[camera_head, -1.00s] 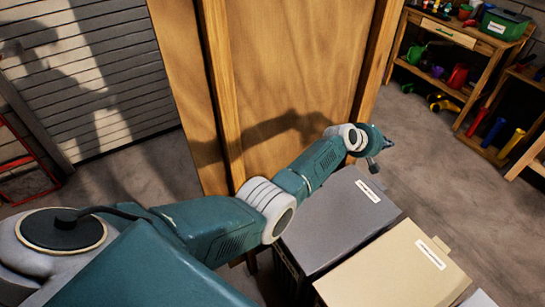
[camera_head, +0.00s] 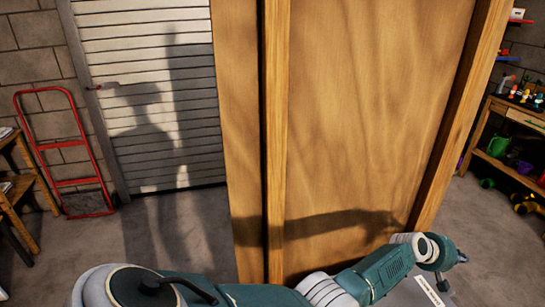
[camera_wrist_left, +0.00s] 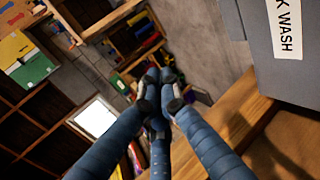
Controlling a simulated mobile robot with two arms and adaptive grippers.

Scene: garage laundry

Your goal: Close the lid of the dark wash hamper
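The dark wash hamper (camera_head: 430,292) shows only as a bit of grey top with a white label at the bottom edge of the head view. In the left wrist view, its grey panel (camera_wrist_left: 278,68) fills the upper right, with a label ending in "K WASH". My left gripper (camera_head: 458,258) is just above and beyond the hamper top in the head view. In the wrist view its three blue fingers (camera_wrist_left: 160,85) come together at the tips with nothing seen between them. Whether the lid lies fully down cannot be told now. My right gripper is out of view.
A tall wooden panel (camera_head: 360,110) stands close behind my left arm. A red hand truck (camera_head: 65,150) leans by the roller door (camera_head: 150,100) on the left. A shelf bench (camera_head: 520,155) with toys and pots stands at the right. Bare floor lies between.

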